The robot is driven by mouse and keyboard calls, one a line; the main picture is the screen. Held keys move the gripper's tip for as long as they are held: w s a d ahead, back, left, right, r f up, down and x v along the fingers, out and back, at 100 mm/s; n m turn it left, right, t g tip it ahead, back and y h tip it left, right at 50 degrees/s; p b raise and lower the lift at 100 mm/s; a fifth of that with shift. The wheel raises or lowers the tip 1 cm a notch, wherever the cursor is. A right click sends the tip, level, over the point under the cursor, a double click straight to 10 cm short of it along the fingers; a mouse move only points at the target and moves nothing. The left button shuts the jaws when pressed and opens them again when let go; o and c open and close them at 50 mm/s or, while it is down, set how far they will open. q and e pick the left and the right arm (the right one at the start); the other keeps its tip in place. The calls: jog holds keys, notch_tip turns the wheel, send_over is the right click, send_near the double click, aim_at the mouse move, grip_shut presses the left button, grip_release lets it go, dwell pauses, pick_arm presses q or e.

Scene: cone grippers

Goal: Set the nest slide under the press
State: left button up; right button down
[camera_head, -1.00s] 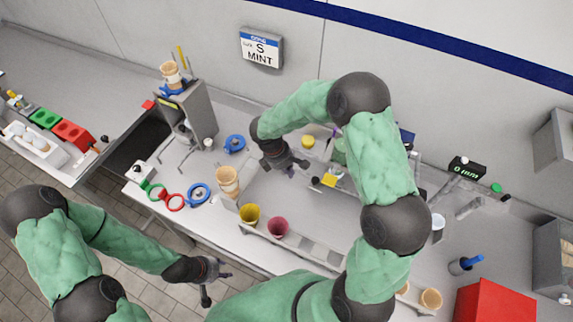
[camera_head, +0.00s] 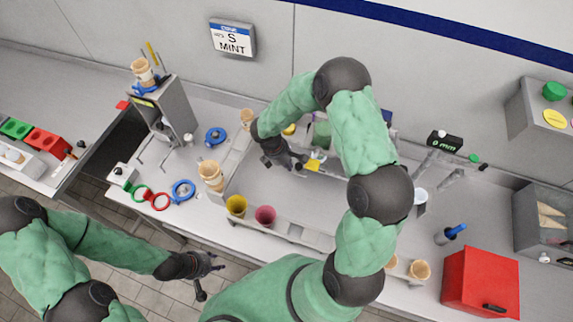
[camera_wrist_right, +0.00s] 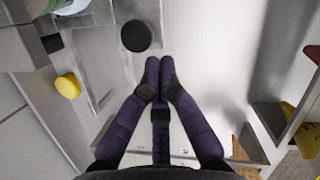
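My right gripper (camera_head: 292,165) hangs over the middle of the metal bench, beside a yellow piece (camera_head: 313,165) in the head view. In the right wrist view its dark fingertips (camera_wrist_right: 160,65) meet with nothing seen between them. A round black knob (camera_wrist_right: 137,36) sits just beyond the tips on a pale metal track (camera_wrist_right: 108,60); I cannot tell for sure whether this is the nest slide. My right arm hides much of the equipment behind it, so I cannot make out the press. My left gripper (camera_head: 212,265) is empty in front of the bench; its fingers are unclear.
A grey stand (camera_head: 177,107) with cones is at left. A red box (camera_head: 482,283) is at right. A yellow knob (camera_wrist_right: 68,86) lies left of the track.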

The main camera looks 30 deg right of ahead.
aim_at(302, 175)
jog(key=shift+s+d+b, duration=0.4)
jog(key=shift+s+d, duration=0.9)
jog(key=shift+s, duration=0.25)
jog(key=shift+a, duration=0.1)
